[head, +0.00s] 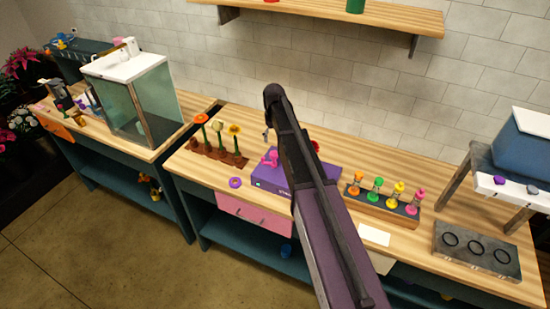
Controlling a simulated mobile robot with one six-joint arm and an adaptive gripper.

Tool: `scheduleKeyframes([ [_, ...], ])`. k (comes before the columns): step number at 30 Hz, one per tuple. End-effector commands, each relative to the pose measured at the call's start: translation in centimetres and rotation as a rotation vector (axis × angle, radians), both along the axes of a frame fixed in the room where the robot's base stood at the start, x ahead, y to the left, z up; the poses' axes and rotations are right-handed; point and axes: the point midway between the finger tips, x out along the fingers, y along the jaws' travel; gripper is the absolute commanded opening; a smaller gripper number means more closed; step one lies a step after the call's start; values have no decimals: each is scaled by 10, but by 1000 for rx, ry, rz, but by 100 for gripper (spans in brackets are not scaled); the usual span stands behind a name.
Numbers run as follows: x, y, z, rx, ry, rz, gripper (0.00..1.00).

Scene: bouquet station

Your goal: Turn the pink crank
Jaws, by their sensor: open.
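The pink crank (270,157) stands at the left end of the top of a purple box (268,181) on the middle workbench. The crank shows just left of my arm.
A wooden shelf (330,14) hangs above.

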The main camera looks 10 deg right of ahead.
Motion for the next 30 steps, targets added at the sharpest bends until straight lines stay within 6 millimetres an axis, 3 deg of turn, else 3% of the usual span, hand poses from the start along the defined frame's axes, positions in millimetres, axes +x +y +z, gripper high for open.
scheduleKeyframes([
  [30,0,0,-81,0,0,0,88],
])
